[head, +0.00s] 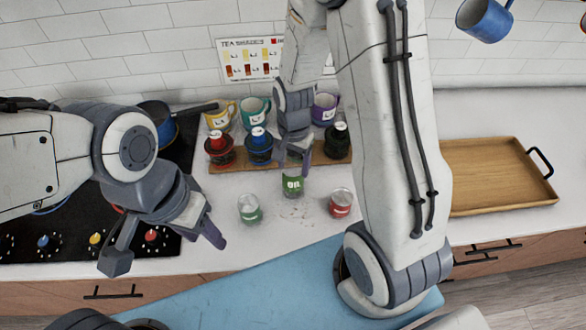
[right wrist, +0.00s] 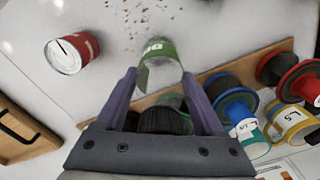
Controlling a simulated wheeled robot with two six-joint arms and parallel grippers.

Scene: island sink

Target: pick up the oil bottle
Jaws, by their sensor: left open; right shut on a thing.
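The oil bottle (head: 292,184) is a small clear bottle with a green label reading "OIL", at the middle of the counter. My right gripper (head: 293,165) comes down from above and is shut on it. In the right wrist view, the bottle (right wrist: 158,55) sits between the two fingers (right wrist: 159,78), with a dark cap close to the palm. The fingers hide part of the bottle, and I cannot tell whether its base touches the counter. My left gripper (head: 166,250) is open and empty, in front of the stove at the lower left.
A green-labelled jar (head: 250,209) and a red-labelled jar (head: 341,203) flank the bottle. Behind stand a wooden board (head: 230,167) with coloured containers, and several mugs (head: 256,112). A wooden tray (head: 490,175) lies right; the stove (head: 95,225) is left. Small crumbs (head: 295,212) lie in front.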

